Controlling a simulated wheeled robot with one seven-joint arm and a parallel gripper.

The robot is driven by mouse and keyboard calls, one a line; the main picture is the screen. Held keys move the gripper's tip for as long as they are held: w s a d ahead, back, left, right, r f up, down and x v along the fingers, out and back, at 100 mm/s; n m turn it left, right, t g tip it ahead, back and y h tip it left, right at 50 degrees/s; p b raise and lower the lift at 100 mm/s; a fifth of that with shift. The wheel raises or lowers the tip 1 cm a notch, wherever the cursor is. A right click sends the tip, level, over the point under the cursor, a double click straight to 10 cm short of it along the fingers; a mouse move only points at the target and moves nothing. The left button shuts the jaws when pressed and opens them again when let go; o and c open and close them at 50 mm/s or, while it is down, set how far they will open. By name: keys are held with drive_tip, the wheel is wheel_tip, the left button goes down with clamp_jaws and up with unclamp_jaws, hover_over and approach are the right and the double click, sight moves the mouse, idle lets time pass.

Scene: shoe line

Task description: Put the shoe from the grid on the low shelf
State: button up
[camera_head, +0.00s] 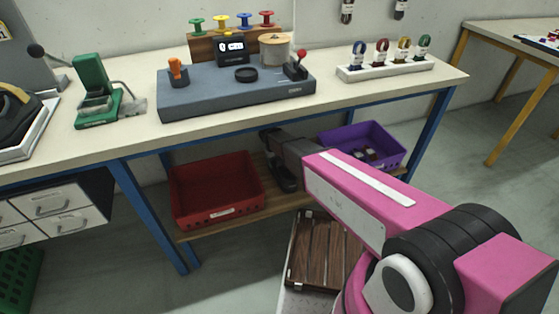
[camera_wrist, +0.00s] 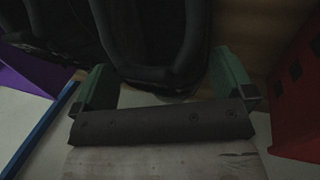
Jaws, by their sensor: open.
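Two black shoes show in the wrist view. One shoe (camera_wrist: 155,35) has its rounded end close to the gap between my green fingertips, and the other shoe (camera_wrist: 55,28) lies left of it. My gripper (camera_wrist: 165,85) is open, with a finger on each side of the nearer shoe's end; I cannot tell whether they touch. The low wooden shelf (camera_head: 222,225) runs under the workbench. In the head view, dark shapes at the end of my arm overlap the shelf between the bins, and shoe and gripper are hard to separate there. A slatted wooden rack (camera_head: 322,252) below looks bare.
A red bin (camera_head: 216,190) stands left of my gripper on the shelf, and a purple bin (camera_head: 362,146) with small items stands right. The workbench top (camera_head: 140,125) and its blue legs (camera_head: 150,215) frame the space. A grey fixture (camera_head: 235,92) sits on top.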

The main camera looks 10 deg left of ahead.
drive_tip(key=v, duration=0.7)
drive_tip(key=shift+a+r, duration=0.1)
drive_tip(key=shift+r, duration=0.15)
drive_tip(key=s+d+r+m+y, duration=0.1)
drive_tip(key=s+d+r+m, duration=0.1)
drive_tip(key=d, duration=1.1)
drive_tip(key=s+d+r+m+g+y, duration=0.1)
drive_tip(key=s+d+r, duration=0.3)
drive_tip(key=d, duration=0.9)
drive_tip(key=s+d+r+m, duration=0.3)
drive_tip(key=s+d, duration=0.4)
drive_tip(key=d, duration=0.6)
drive_tip(key=shift+d+m+g+y, duration=0.3)
drive_tip(key=shift+d+g+y, duration=0.05)
drive_tip(key=shift+g+y, duration=0.05)
drive_tip(key=shift+r, duration=0.15)
